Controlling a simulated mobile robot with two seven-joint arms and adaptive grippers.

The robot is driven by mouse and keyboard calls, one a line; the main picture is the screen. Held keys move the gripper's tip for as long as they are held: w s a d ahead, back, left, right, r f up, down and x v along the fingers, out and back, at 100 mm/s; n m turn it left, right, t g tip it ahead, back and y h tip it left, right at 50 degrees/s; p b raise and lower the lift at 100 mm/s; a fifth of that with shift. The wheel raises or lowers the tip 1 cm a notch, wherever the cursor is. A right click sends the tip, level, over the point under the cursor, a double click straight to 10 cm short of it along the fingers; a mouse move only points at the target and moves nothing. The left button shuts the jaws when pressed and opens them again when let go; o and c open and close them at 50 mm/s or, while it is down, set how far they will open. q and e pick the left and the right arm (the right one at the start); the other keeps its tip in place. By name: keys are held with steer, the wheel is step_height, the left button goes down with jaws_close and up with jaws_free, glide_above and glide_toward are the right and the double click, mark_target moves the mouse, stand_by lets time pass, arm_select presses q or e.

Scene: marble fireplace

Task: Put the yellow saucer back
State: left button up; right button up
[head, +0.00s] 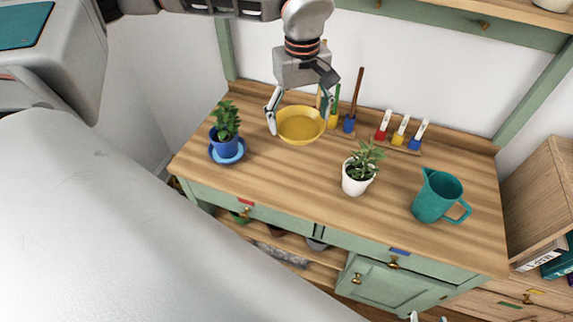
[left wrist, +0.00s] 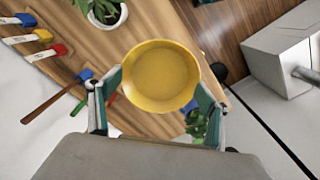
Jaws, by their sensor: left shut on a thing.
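The yellow saucer (head: 300,127) is a round, shallow dish held over the back left part of the wooden counter (head: 290,180). My left gripper (head: 298,112) is shut on it, with a finger at either side. In the left wrist view the saucer (left wrist: 161,78) sits between the two fingers (left wrist: 160,97) and looks empty. A blue pot with a plant (head: 226,142) stands on a blue saucer (head: 228,158) to its left. A white pot with a plant (head: 356,182) stands to its right. Small pale tips at the head view's bottom edge may be my right gripper (head: 427,317).
A teal pitcher (head: 434,197) stands at the counter's right. Brushes with red (head: 381,134), yellow and blue heads lie along the back, with a brown-handled brush (head: 355,98) close to my left gripper. Drawers and shelves are below.

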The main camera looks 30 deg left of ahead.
mark_target(287, 119)
arm_select(q)
steer(key=n, duration=0.1)
steer(key=a+n, duration=0.1)
steer(key=n, duration=0.1)
steer(key=a+n, duration=0.1)
steer(key=shift+w+f+n+b, duration=0.2)
steer(key=shift+w+n+b, duration=0.1)
steer(key=shift+w+b, duration=0.1)
steer(key=n, duration=0.1)
steer(key=a+n, duration=0.1)
steer(key=n, duration=0.1)
steer(key=shift+w+a, duration=0.1)
steer(key=shift+w, duration=0.1)
steer(key=shift+a+n+b, duration=0.3)
steer(key=shift+a+n, duration=0.1)
steer(key=shift+n, duration=0.7)
steer(key=shift+f, duration=0.25)
step_height(287, 119, down, 19)
steer(key=shift+w+f, duration=0.1)
steer(key=shift+f, duration=0.1)
steer(key=shift+f+b, duration=0.15)
steer(key=shift+b, duration=0.15)
steer(key=o, duration=1.1)
steer(key=shift+o, duration=0.2)
